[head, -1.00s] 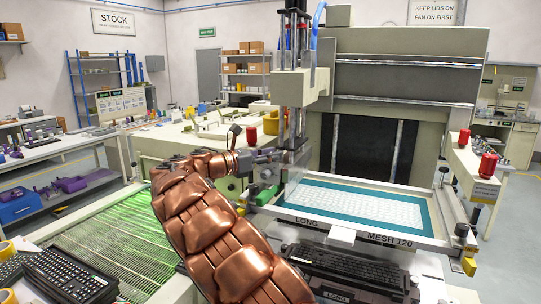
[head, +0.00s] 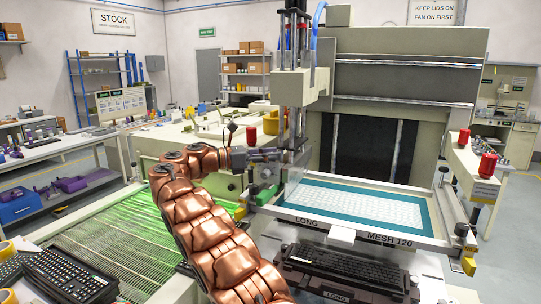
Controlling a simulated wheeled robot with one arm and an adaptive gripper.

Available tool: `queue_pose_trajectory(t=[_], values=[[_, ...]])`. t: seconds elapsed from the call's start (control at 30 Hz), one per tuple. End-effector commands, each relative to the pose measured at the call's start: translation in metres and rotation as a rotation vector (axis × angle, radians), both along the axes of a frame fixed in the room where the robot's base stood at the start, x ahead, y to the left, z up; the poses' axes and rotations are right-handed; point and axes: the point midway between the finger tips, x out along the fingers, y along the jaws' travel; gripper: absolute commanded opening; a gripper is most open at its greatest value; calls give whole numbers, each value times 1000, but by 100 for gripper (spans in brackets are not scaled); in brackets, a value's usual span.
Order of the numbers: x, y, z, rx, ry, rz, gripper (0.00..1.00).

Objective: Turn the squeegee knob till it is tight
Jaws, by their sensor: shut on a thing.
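The printing head (head: 300,88) hangs from a vertical column over the screen frame (head: 375,238), which is marked LONG and MESH 120. The squeegee holder (head: 296,160) sits low on the head, with a pale see-through plate below it. My gripper (head: 278,155) is at the left side of this holder, at the end of my copper arm. It is small and dark in the head view. Its fingers are shut on the squeegee knob, which they hide almost wholly. I cannot see how tight the knob is.
A keyboard (head: 335,272) lies in front of the screen, under the frame's near edge. A green-lit conveyor (head: 118,222) runs at the left, with another keyboard (head: 68,274) in front of it. Red jars (head: 488,165) stand on the right side table.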

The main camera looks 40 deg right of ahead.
Motion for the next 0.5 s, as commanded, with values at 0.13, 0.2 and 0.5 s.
queue_pose_trajectory(t=[0.13, 0.2, 0.5], values=[[1, 1, 2, -3, -3, -20, 0], [1, 1, 2, -3, -3, -29, 0], [1, 1, 2, -4, -2, -49, 0]])
